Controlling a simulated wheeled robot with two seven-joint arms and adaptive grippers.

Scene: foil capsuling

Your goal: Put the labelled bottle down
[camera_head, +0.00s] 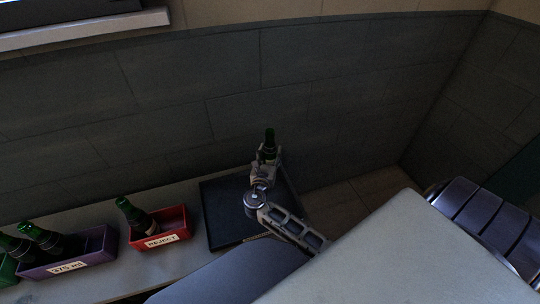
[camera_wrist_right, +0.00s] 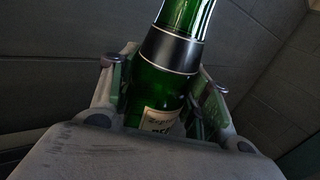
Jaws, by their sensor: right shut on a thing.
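The labelled bottle (camera_wrist_right: 158,85) is green glass with a dark band and a pale label, partly hidden by the gripper in the right wrist view. In the head view the bottle (camera_head: 269,138) stands up above my right gripper (camera_head: 267,156), roughly upright. My right gripper is shut on it, with a finger on each side in the right wrist view (camera_wrist_right: 165,95). The gripper is over the far right part of a dark mat (camera_head: 222,222). Whether the bottle touches anything below is hidden. My left gripper is not in view.
A red box marked REJECT (camera_head: 178,238) holds one green bottle (camera_head: 133,214). A purple box marked 375 ml (camera_head: 95,255) holds green bottles (camera_head: 42,237). A green box (camera_head: 7,272) is at the left edge. A grey wall (camera_head: 300,90) stands behind the table. The mat's left part is clear.

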